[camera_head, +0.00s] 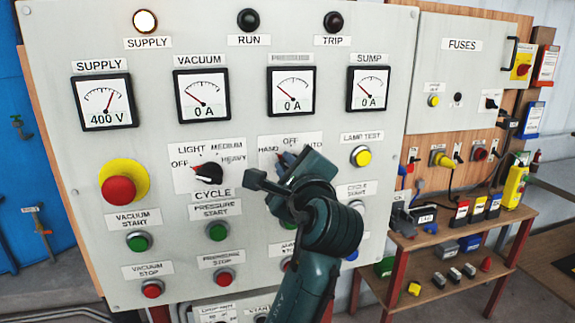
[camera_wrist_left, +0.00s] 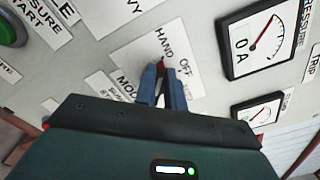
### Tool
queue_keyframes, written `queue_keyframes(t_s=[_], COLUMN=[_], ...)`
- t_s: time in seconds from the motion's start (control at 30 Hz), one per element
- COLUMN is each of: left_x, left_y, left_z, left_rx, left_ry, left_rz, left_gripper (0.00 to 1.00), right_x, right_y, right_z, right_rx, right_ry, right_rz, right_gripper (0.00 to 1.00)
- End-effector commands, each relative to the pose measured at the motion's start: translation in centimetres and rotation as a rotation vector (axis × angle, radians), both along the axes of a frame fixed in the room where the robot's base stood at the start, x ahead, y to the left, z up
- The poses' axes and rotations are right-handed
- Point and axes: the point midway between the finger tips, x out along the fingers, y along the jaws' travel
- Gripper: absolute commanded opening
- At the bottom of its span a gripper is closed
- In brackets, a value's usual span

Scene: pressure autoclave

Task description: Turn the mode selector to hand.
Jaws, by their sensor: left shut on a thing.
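The mode selector's white plate (camera_head: 267,142), lettered HAND, OFF and AUTO, is right of the cycle selector in the head view. My left gripper (camera_head: 284,160) is at this plate and covers its knob. In the left wrist view, the blue fingers of my left gripper (camera_wrist_left: 163,84) are shut on the mode selector knob (camera_wrist_left: 161,65). Only a dark and red bit of the knob shows at the fingertips, close to the words HAND and OFF. Its exact setting is hard to tell. My right gripper is not in view.
The cycle selector (camera_head: 208,173) is just left of my gripper. A red emergency button (camera_head: 119,189) is farther left, and a yellow lamp test button (camera_head: 361,157) is to the right. Gauges line the panel above. A shelf (camera_head: 420,238) with small parts stands at right.

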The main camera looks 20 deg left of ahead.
Motion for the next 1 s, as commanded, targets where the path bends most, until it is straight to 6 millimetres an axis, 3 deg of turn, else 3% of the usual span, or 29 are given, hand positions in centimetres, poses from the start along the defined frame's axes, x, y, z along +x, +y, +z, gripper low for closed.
queue_keyframes(t_s=[0.27,0.3,0.57,1.0], left_x=[-0.01,-0.01,-0.01,0.32], left_y=[0.00,0.00,0.00,0.10], left_z=[-0.06,-0.06,-0.04,-0.01], left_rx=[-0.002,-0.002,0.000,0.000], left_ry=[0.001,0.001,0.001,0.001], left_rz=[0.000,0.001,0.001,0.001], left_gripper=[0.00,0.12,0.33,0.33], right_x=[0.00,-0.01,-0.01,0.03], right_y=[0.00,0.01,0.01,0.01], right_z=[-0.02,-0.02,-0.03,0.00], right_rx=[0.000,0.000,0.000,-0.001], right_ry=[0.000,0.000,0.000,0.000], right_rz=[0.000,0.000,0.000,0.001], right_gripper=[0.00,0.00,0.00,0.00])
